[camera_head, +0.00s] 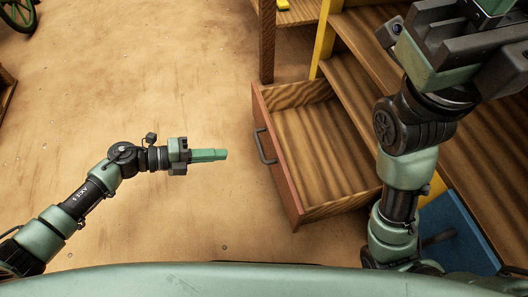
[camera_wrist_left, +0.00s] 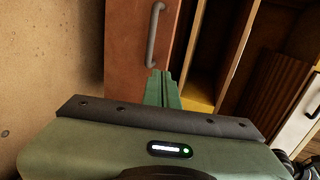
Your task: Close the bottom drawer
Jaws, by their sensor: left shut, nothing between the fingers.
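An open wooden drawer (camera_head: 325,150) is pulled out of the wooden unit at the right of the head view. Its inside is empty. Its reddish-brown front (camera_head: 276,160) has a dark bar handle (camera_head: 263,146) and faces left. My left gripper (camera_head: 222,155) is shut and empty. It points right at the drawer front, a short gap to the left of the handle. In the left wrist view the shut fingers (camera_wrist_left: 162,78) appear below the handle (camera_wrist_left: 155,35) on the drawer front (camera_wrist_left: 133,45). My right gripper (camera_head: 465,45) is raised over the unit; its fingertips are not clear.
Wooden shelves (camera_head: 365,85) with yellow posts stand behind the drawer. A blue panel (camera_head: 462,235) is at the lower right, beside my right arm. The sandy floor (camera_head: 150,90) around my left arm is clear. A green wheel (camera_head: 20,12) is at the far left.

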